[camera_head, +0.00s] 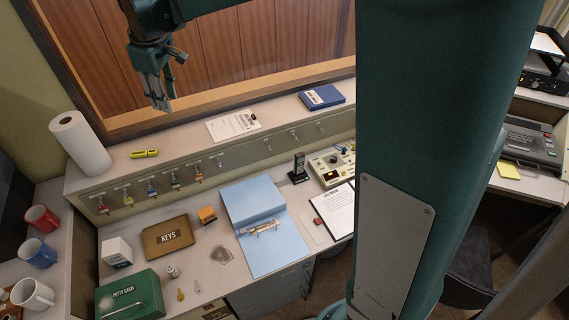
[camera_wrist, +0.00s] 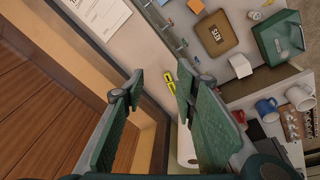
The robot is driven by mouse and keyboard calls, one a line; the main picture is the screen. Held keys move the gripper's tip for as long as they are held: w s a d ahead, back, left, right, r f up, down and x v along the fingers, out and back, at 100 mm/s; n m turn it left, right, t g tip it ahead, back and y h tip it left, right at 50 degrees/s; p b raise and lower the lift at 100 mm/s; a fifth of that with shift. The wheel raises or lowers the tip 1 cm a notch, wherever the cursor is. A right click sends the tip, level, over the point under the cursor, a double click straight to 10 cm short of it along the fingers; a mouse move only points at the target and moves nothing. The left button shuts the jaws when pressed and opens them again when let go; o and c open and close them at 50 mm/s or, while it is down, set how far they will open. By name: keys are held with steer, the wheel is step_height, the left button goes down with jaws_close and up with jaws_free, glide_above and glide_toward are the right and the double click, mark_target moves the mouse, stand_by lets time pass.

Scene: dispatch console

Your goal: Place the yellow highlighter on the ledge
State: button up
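The yellow highlighter (camera_head: 144,153) lies on the ledge (camera_head: 188,145), near its left end by the paper towel roll. In the wrist view the highlighter (camera_wrist: 170,82) shows beyond my fingertips, partly hidden by a finger. My gripper (camera_head: 158,100) is in the air above and to the right of the highlighter, in front of the wood panelling. Its fingers are apart with nothing between them, and they do not touch the highlighter. The wrist view shows the two fingers (camera_wrist: 158,90) spread.
A paper towel roll (camera_head: 78,142) stands at the ledge's left end. A clipboard (camera_head: 233,124) and a blue book (camera_head: 321,97) lie farther right on it. Keys hang below its front edge. The desk below holds a keys tray (camera_head: 168,237), blue folder (camera_head: 262,238) and green box (camera_head: 130,297).

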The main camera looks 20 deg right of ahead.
steer(key=s+d+r+m+t, duration=0.1)
steer(key=s+d+r+m, duration=0.15)
steer(key=s+d, duration=0.6)
steer(key=s+d+r+m+t, duration=0.1)
steer(key=s+d+m, duration=0.2)
steer(key=s+d, duration=0.55)
steer(key=s+d+f+m+t, duration=0.1)
steer(key=s+f, duration=0.1)
steer(key=s, duration=0.4)
steer(key=s+d+f+m+t, duration=0.1)
steer(key=s+d+f+m, duration=0.1)
steer(key=s, duration=0.5)
steer(key=s+d+f+m, duration=0.1)
steer(key=s+d+f, duration=0.1)
steer(key=s, duration=0.4)
steer(key=shift+s+d+f+t+h, duration=0.3)
steer(key=shift+f+t, duration=0.1)
steer(key=shift+f, duration=0.4)
